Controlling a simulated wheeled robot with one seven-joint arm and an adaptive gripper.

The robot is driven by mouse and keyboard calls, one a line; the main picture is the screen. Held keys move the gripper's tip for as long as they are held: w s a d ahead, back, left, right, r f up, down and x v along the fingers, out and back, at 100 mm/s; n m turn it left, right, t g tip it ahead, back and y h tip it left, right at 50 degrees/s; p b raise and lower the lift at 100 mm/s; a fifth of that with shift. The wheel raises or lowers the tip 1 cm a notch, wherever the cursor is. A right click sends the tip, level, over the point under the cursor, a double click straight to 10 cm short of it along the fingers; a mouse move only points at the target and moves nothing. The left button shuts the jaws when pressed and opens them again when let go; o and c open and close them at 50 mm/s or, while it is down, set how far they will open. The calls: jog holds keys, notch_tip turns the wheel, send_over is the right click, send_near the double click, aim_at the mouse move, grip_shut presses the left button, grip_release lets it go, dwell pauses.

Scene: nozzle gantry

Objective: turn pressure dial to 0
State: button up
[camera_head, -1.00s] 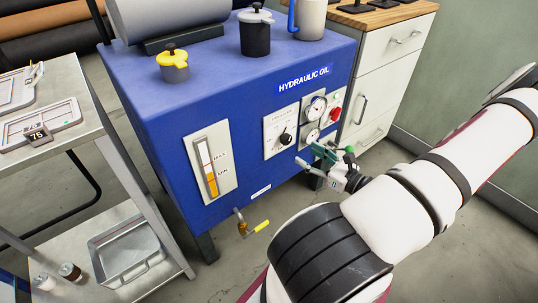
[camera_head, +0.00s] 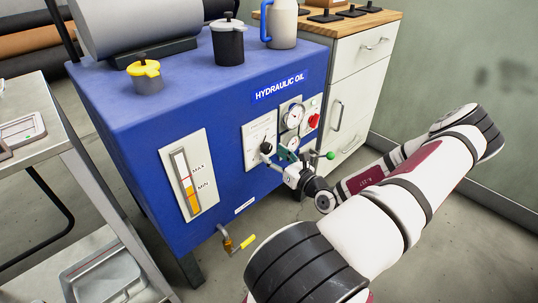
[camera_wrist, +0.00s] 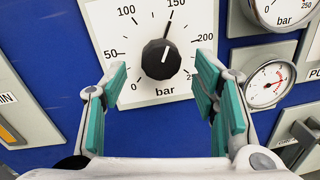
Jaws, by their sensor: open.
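The pressure dial (camera_wrist: 160,60) is a black round knob on a white plate (camera_wrist: 116,28) marked in bar, with 50, 100, 150 and 200 readable. Its pointer is turned up and slightly right, close to 150. In the head view the dial (camera_head: 266,147) is on the front of the blue hydraulic oil unit (camera_head: 225,110). My gripper (camera_wrist: 161,68) is open, its teal pads on the left and right of the knob with gaps visible. In the head view my gripper (camera_head: 280,160) is just in front of the dial, partly hiding its panel.
Gauges (camera_head: 292,116) and a red switch (camera_head: 314,121) sit right of the dial. A lower gauge (camera_wrist: 269,85) is close to my right finger. A level window (camera_head: 185,180) is to the left.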

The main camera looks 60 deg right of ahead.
aim_at(265, 147)
jog(key=shift+x, duration=1.35)
jog(key=shift+c, duration=0.3)
jog(key=c, duration=1.1)
